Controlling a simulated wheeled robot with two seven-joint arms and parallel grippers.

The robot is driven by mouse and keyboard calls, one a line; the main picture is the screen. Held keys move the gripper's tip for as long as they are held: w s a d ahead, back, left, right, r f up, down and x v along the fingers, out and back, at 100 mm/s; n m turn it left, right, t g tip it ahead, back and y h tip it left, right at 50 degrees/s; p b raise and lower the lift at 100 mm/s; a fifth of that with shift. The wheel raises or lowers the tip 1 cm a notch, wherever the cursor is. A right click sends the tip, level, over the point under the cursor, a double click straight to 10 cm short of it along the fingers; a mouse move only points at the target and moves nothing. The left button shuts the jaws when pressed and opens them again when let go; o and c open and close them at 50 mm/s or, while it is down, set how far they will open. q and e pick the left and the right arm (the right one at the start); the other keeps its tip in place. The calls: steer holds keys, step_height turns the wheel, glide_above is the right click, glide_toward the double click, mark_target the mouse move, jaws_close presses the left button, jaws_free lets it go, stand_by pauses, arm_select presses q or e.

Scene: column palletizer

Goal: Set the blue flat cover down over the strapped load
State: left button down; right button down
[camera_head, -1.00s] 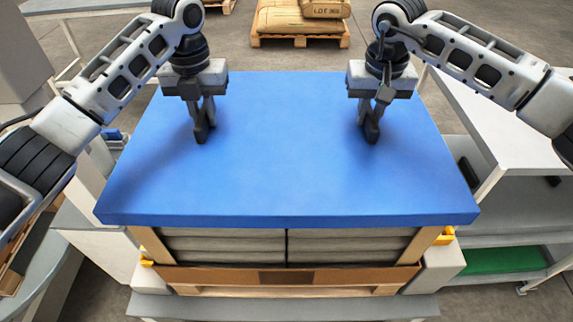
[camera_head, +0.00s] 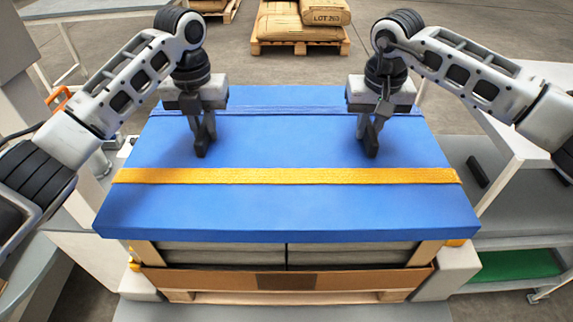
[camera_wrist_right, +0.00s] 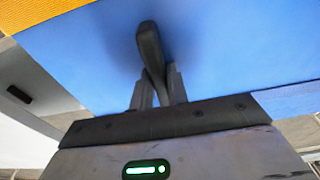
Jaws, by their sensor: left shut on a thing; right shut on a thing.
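The blue flat cover (camera_head: 285,214) lies level over the strapped load (camera_head: 225,254), whose grey layers show below its near edge. A yellow strap (camera_head: 290,176) runs left to right across the cover's top face, and a blue band (camera_head: 290,110) crosses near its far edge. My left gripper (camera_head: 203,142) is shut on the cover at the left of its top. My right gripper (camera_head: 370,142) is shut on the cover at the right; its fingers also show against the blue surface in the right wrist view (camera_wrist_right: 152,60). Any gap under the cover is hidden.
The load stands on a wooden pallet (camera_head: 290,297) with a brown cardboard tray edge (camera_head: 210,279). White shelving with a green panel (camera_head: 515,264) is at the right. A pallet with brown sacks (camera_head: 290,22) stands at the back, with clear floor before it.

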arm_select(q)
steer(key=c, duration=1.4)
jaws_free()
steer(key=shift+a, duration=0.25)
arm_select(e)
steer(key=c, duration=1.4)
jaws_free()
steer(key=shift+d, duration=0.25)
arm_select(q)
steer(key=shift+o, duration=0.2)
steer(key=shift+d, duration=0.1)
arm_select(e)
steer(key=shift+o, duration=0.2)
steer(key=shift+a, duration=0.1)
arm_select(q)
steer(key=shift+r, duration=0.1)
arm_select(e)
steer(key=shift+a, duration=0.15)
arm_select(q)
step_height(320, 180, up, 12)
arm_select(e)
step_height(320, 180, up, 12)
steer(key=s, duration=0.1)
steer(key=shift+s, duration=0.3)
arm_select(q)
steer(key=shift+p, duration=0.3)
